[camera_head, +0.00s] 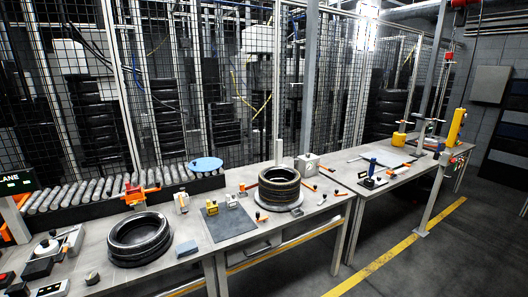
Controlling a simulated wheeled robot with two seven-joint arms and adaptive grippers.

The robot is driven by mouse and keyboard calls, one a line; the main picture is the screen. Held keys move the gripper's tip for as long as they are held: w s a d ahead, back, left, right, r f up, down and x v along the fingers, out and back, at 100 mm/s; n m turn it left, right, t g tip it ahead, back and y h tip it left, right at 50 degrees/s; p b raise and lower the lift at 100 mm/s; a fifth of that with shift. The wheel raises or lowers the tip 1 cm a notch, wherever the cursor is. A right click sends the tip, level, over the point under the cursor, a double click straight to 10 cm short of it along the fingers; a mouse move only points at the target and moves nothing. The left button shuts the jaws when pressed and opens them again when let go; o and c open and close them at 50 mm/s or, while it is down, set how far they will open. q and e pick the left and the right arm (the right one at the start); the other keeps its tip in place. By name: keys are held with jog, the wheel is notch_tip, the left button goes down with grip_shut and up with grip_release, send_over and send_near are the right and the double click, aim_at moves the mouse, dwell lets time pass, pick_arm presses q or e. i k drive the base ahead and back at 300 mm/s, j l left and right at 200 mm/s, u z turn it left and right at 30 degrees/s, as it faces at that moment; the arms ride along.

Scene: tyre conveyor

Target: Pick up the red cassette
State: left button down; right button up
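No object is clearly recognisable as a red cassette at this size. A small red item (7,278) lies at the lower left edge of the near workbench (185,215), partly cut off by the frame. An orange-red device (134,193) stands on the bench in front of the roller conveyor; I cannot tell if it is a cassette. Neither of my grippers shows in the head view.
A black tyre (140,238) lies on the near bench, and stacked tyres (279,187) sit further right. A roller conveyor (100,188) runs behind, before a mesh fence. A grey mat (228,222) lies between the tyres. A yellow line (370,270) marks clear floor.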

aim_at(130, 190)
jog(key=i+j+u, duration=0.2)
jog(key=i+j, duration=0.2)
jog(key=j, duration=0.2)
jog(key=i+j+u, duration=0.25)
jog(key=i+j, duration=0.15)
jog(key=j, duration=0.2)
